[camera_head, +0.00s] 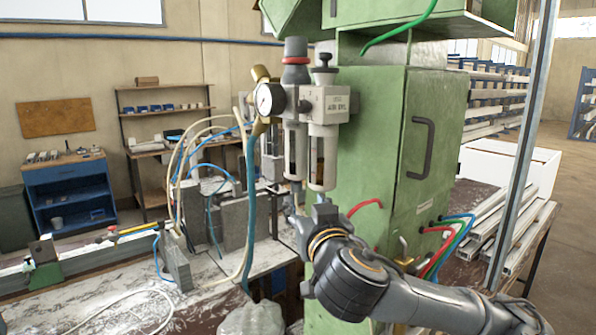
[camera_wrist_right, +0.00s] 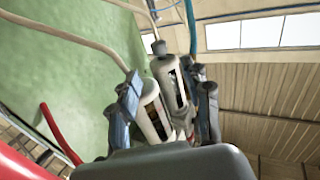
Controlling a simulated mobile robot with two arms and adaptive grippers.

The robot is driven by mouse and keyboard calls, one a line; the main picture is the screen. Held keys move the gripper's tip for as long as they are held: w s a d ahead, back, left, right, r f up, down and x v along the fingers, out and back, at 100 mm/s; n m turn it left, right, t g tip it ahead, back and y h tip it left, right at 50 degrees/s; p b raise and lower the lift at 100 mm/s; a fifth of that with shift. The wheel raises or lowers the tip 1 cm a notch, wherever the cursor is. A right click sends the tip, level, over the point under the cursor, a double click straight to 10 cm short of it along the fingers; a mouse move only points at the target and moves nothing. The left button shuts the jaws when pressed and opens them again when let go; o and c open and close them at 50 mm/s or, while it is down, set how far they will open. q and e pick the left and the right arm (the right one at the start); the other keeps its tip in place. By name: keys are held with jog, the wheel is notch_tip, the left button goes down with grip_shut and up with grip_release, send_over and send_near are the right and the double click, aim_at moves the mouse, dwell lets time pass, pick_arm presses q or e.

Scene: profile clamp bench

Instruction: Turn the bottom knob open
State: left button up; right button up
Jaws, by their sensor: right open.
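The air filter-regulator unit (camera_head: 310,105) hangs on the green machine, with a red-ringed top knob (camera_head: 295,52), a round gauge (camera_head: 265,100) and two clear bowls in light housings. The bowls also show between the fingers in the right wrist view (camera_wrist_right: 172,82). My right gripper (camera_head: 307,203) is open just under the bowls; its two dark fingers stand apart on either side in the wrist view (camera_wrist_right: 166,105). The bottom knob is not clearly distinguishable at the bowls' lower ends, near my fingers. I cannot tell whether a finger touches it. My left gripper is not in view.
The green cabinet (camera_head: 385,150) with a dark handle (camera_head: 416,147) stands close behind and right of my gripper. Hoses, including a red one (camera_head: 365,205), run nearby. Grey blocks (camera_head: 232,222) stand on the bench (camera_head: 60,305) to the left.

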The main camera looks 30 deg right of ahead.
aim_at(297, 188)
jog(key=p+x, duration=0.3)
jog(key=x, duration=0.4)
jog(key=shift+w+d+r, duration=0.1)
jog(key=shift+w+d, duration=0.05)
jog(key=shift+w, duration=0.05)
jog(key=shift+w+d, duration=0.1)
jog(key=shift+w, duration=0.35)
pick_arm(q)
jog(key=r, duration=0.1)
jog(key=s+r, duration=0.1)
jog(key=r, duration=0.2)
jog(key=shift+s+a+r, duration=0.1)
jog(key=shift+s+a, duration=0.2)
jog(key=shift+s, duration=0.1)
pick_arm(e)
grip_shut()
